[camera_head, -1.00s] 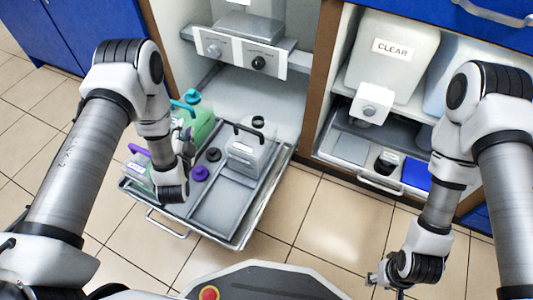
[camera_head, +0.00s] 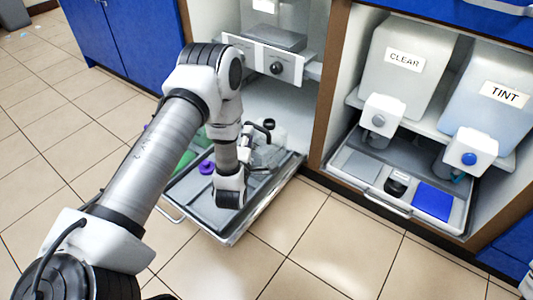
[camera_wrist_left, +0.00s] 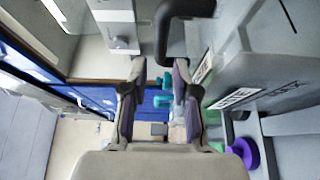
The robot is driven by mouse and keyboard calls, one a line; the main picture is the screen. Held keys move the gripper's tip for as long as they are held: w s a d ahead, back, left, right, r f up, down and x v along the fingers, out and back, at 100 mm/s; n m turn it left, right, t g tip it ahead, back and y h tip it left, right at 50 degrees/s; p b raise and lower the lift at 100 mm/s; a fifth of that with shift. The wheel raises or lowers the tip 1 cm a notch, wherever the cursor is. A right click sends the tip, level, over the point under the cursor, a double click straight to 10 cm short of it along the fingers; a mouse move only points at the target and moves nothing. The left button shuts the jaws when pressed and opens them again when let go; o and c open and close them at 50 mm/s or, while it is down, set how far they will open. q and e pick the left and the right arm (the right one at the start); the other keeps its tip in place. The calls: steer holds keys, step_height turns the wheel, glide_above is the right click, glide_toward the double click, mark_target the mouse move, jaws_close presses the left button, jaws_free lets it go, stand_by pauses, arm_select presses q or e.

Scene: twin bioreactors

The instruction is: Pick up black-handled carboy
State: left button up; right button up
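The black-handled carboy (camera_head: 270,154) is a pale translucent jug standing in the back right part of the pulled-out drawer tray (camera_head: 233,237). My left arm partly hides it in the head view. In the left wrist view its grey body (camera_wrist_left: 265,60) fills the right side, and its black handle (camera_wrist_left: 180,22) arches at top centre, just ahead of my fingers. My left gripper (camera_wrist_left: 158,92) is open, with nothing visibly held between its fingers. In the head view it is mostly hidden behind its wrist, beside the carboy. My right gripper is out of view.
A green carboy (camera_head: 186,158) stands left in the tray, mostly behind my left arm. A purple cap (camera_head: 207,167) is near it. The wooden cabinet post (camera_head: 333,85) rises behind right. CLEAR (camera_head: 404,62) and TINT (camera_head: 503,93) containers stand in the right bay. Floor in front is clear.

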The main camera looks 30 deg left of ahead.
mark_target(252, 123)
arm_select(q)
steer(key=b+x, duration=0.4)
steer(key=x, duration=0.1)
steer(key=shift+w+f, duration=0.2)
steer(key=shift+w, duration=0.05)
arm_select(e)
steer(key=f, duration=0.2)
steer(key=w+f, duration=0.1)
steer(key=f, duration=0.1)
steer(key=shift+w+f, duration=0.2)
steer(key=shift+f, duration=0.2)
arm_select(q)
steer(key=shift+w+r, duration=0.15)
steer(key=shift+r, duration=0.05)
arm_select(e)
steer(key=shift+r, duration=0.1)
arm_select(q)
jaws_close()
steer(key=shift+r, duration=0.1)
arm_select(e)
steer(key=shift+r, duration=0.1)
